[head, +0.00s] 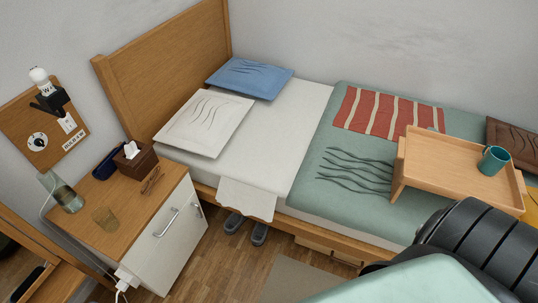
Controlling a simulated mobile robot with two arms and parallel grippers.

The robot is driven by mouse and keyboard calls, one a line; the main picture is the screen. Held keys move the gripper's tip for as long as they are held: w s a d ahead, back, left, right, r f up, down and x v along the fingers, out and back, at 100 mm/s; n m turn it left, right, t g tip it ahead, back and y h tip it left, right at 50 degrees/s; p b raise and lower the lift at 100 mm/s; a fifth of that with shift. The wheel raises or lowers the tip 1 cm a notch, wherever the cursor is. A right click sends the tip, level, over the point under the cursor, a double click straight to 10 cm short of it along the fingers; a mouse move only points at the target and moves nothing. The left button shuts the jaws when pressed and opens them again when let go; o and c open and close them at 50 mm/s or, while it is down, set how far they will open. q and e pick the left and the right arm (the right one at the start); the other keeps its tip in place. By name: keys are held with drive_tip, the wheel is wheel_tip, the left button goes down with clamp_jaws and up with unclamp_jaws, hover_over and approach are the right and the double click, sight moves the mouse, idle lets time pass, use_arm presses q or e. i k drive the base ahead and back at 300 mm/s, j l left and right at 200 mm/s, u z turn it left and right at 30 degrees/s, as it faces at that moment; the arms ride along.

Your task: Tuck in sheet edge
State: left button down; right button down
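A bed with a wooden headboard (165,65) stands against the wall. Its white sheet (290,110) covers the upper half of the mattress. A flap of the sheet edge (246,198) hangs over the near wooden side rail (320,228), above a pair of dark slippers. A green blanket (335,150) covers the lower half. Neither of my grippers is in view. A dark ribbed part and a pale green part at the lower right look like my own body.
A nightstand (170,240) with a tissue box (136,160), glasses and a dark case stands left of the bed. A wooden tray table (440,160) with a teal mug (493,161) stands on the blanket. Slippers (259,234) lie below the flap. Floor is free near the rug (300,278).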

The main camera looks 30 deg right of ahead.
sight(250, 200)
drive_tip(key=z, duration=0.75)
